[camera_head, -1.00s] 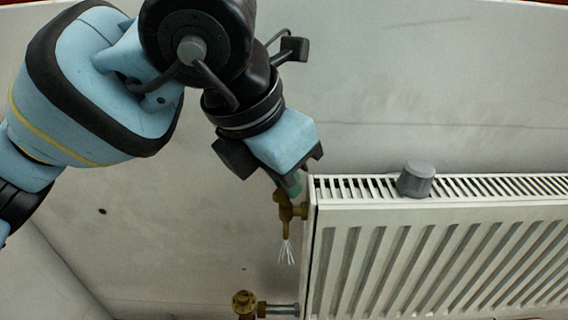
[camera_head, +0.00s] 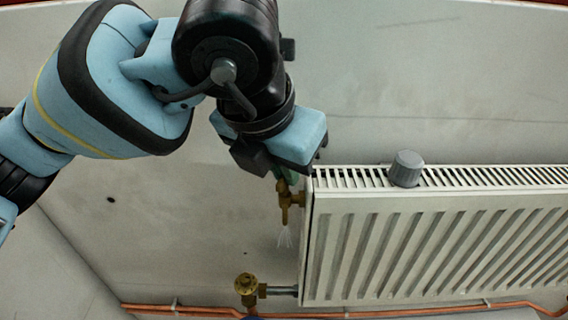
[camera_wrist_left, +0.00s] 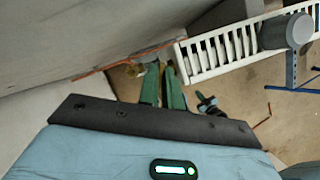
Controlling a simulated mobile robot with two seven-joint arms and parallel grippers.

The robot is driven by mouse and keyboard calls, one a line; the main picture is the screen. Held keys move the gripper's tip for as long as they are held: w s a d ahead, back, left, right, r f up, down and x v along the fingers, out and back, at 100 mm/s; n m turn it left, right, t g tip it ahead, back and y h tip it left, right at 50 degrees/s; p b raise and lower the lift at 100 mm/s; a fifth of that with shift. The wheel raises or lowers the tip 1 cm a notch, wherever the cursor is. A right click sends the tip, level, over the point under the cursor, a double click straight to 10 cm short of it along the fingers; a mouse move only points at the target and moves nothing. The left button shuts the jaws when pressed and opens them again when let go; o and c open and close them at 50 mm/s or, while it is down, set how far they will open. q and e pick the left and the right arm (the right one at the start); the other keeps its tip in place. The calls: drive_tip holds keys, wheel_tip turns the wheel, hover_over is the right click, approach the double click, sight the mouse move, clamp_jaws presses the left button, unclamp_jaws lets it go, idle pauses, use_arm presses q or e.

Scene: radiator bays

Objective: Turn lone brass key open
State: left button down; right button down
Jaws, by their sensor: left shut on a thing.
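The brass vent fitting (camera_head: 290,199) sticks out at the upper left end of the white radiator (camera_head: 420,240). My left gripper (camera_head: 285,178) reaches down to the top of this fitting, its green fingers closed on the brass key there; the key is mostly hidden by them. In the left wrist view the two green fingers (camera_wrist_left: 163,88) stand close together beside the radiator's end. Faint white streaks (camera_head: 284,237) hang below the fitting. My right gripper is not in view.
A grey knob-like cylinder (camera_head: 405,169) stands on the radiator's top grille. A brass valve (camera_head: 246,285) joins the radiator low at the left. A copper pipe (camera_head: 400,314) runs along below. The wall left of the radiator is bare.

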use_arm(q)
drive_tip(key=c, duration=1.6)
unclamp_jaws()
drive_tip(key=shift+f, duration=0.15)
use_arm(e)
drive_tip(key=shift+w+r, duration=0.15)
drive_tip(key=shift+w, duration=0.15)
